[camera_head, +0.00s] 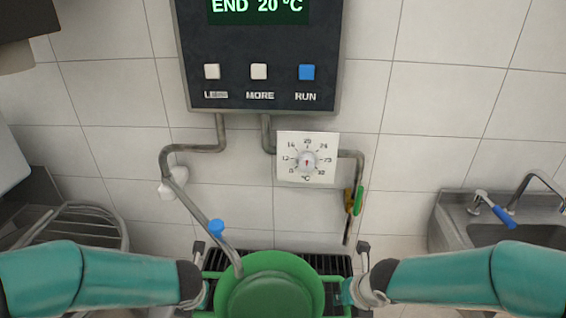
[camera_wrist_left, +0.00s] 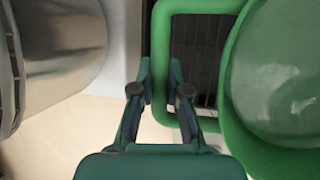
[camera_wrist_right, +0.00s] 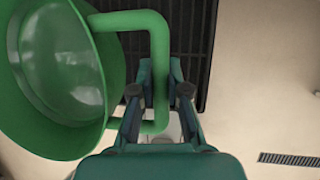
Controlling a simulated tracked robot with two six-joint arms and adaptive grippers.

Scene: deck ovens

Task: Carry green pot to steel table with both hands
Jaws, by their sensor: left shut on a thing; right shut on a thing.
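The green pot (camera_head: 268,275) is at the bottom middle of the head view, over a black slatted grate (camera_head: 339,264). I cannot tell whether it rests on the grate or is held just above it. My left gripper (camera_wrist_left: 162,88) is shut on the pot's left loop handle (camera_wrist_left: 201,5), which passes between its fingers. My right gripper (camera_wrist_right: 160,88) is shut on the right loop handle (camera_wrist_right: 128,20). The pot looks level, and its inside looks empty in the wrist views. I cannot make out the steel table.
A grey pipe with a blue tap (camera_head: 216,227) slants down, its end overlapping the pot's rim in the head view. A control panel (camera_head: 258,50) and a dial (camera_head: 307,160) are on the tiled wall. A steel sink (camera_head: 460,225) stands right; a metal-barred thing (camera_head: 75,222) stands left.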

